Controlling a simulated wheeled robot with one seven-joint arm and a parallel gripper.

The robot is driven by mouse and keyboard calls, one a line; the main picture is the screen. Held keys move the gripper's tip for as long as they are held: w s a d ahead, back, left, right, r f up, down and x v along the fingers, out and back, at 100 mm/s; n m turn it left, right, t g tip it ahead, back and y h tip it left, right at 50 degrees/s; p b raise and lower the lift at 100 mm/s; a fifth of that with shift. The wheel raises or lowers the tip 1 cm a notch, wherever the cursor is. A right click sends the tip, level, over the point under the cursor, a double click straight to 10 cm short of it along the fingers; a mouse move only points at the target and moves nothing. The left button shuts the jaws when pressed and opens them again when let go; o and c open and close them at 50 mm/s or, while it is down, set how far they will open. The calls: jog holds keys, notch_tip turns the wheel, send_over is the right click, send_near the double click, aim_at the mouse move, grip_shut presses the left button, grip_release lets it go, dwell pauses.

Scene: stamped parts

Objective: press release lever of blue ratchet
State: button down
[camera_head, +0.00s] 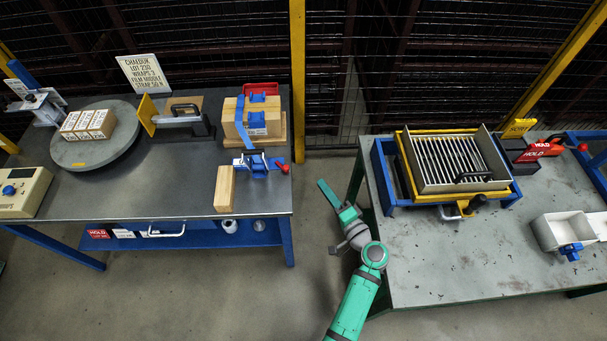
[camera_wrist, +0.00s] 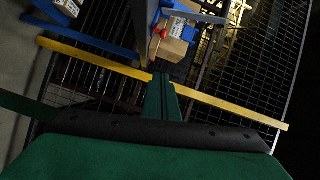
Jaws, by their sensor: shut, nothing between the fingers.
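The blue ratchet (camera_head: 256,164) sits at the right edge of the left table, in front of a strapped cardboard box (camera_head: 262,115). A lever with a red tip (camera_head: 285,168) sticks out on its right side. My gripper (camera_head: 322,185) is shut and empty, in the gap between the two tables, to the right of the ratchet and apart from it. In the wrist view, my green fingers (camera_wrist: 163,98) are together, and a red tip (camera_wrist: 160,33) shows beyond them near the cardboard box (camera_wrist: 173,47). Ratchet details are too small to tell.
A wooden block (camera_head: 224,189) stands left of the ratchet near the table's front edge. A yellow post (camera_head: 298,80) and mesh fence rise behind. The right table (camera_head: 450,260) carries a yellow-framed tray (camera_head: 405,160). The floor between the tables is open.

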send_near(282, 165)
jog(key=w+d+r, duration=0.3)
jog(key=w+d, duration=0.1)
jog(key=w, duration=0.1)
jog(key=shift+s+a+f, duration=0.15)
jog(key=shift+a, duration=0.4)
jog(key=shift+s+a+f, duration=0.1)
jog(key=shift+s+a, duration=0.05)
jog(key=shift+a, duration=0.4)
jog(key=shift+s+a+f, duration=0.15)
jog(key=shift+a, duration=0.4)
jog(key=shift+s+a, duration=0.1)
jog(key=shift+a, duration=0.05)
